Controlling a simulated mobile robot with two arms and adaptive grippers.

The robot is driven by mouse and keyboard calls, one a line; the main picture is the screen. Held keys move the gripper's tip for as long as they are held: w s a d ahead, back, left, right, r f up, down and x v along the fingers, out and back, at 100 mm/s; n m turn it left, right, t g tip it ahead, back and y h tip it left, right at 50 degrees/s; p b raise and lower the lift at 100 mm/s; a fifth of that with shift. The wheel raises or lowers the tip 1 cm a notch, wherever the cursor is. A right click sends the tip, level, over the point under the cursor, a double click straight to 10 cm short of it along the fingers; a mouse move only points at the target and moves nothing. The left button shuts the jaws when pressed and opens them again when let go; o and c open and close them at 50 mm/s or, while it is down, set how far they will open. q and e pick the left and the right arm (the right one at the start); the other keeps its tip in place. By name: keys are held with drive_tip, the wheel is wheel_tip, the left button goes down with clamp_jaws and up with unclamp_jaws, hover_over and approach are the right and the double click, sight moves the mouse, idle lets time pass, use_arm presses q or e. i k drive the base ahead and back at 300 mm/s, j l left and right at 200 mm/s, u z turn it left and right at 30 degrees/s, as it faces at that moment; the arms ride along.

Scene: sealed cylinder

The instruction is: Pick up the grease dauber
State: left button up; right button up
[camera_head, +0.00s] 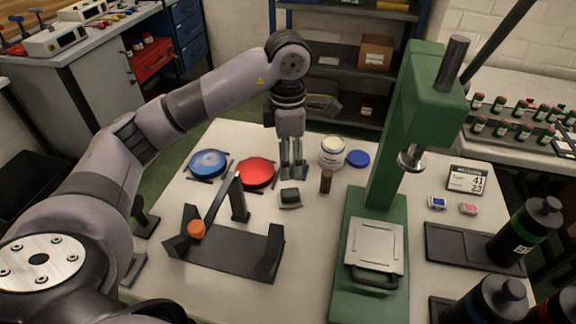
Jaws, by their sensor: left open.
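A short brown upright cylinder (326,181), which looks like the grease dauber, stands on the white table just in front of an open jar (332,150) of pale grease. Its lower end and bristles cannot be made out. My left gripper (293,172) points down just left of the brown cylinder, with its two fingers apart and nothing seen between them. A small dark block on a light base (290,197) sits just in front of the fingertips. My right gripper is not in view.
A blue lid (358,158) lies right of the jar. Red (256,172) and blue (208,163) round dishes lie left of my gripper. A black stand (225,255) with an orange-tipped bar is in front. A tall green press (370,270) stands to the right.

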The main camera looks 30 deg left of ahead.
sight(325, 190)
drive_tip(key=k+l, duration=0.2)
drive_tip(key=k, duration=0.3)
drive_tip(key=k+l, duration=0.25)
drive_tip(key=k, duration=0.2)
drive_tip(key=k+l, duration=0.2)
drive_tip(key=k, duration=0.3)
